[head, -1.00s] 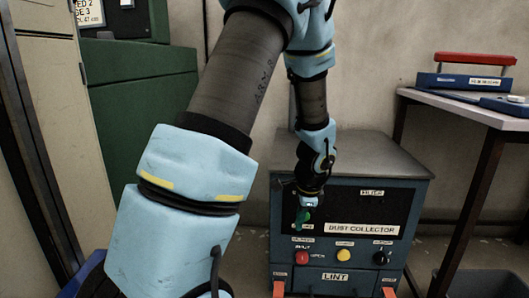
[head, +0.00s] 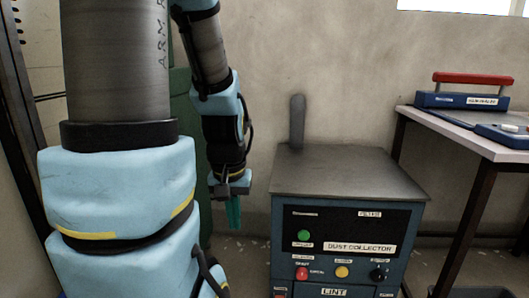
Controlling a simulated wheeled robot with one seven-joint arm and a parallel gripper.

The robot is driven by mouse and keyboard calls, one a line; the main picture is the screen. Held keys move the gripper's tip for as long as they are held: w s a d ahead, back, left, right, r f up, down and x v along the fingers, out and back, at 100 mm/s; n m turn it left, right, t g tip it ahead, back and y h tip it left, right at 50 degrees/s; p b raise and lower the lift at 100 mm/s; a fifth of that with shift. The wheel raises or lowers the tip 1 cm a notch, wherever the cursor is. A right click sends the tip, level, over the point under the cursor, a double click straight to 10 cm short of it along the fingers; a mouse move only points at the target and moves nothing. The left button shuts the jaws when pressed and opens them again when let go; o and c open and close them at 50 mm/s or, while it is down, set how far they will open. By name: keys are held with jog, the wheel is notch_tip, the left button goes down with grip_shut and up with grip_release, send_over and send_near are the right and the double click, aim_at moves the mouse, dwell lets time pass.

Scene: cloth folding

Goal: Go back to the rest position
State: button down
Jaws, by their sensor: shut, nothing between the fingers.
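My gripper (head: 233,212) hangs at the end of my blue and grey arm, left of the dust collector, with its green fingers pointing down. The fingers are together with nothing between them. The dust collector (head: 345,175) is a dark blue box with a grey metal top and a black front panel. Its panel carries a green button (head: 303,235), a red button (head: 302,273), a yellow button (head: 342,271) and a black knob (head: 378,273). My gripper is apart from the box. No cloth is in view.
A table (head: 464,134) on dark legs stands at the right, with a blue device with a red handle (head: 472,79) on it. A green cabinet (head: 179,105) is partly hidden behind my arm. The wall (head: 330,60) is close behind the dust collector.

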notch_tip(320, 180, up, 29)
jog(key=p, duration=2.6)
jog(key=shift+f+p, duration=0.15)
jog(key=shift+p, duration=0.25)
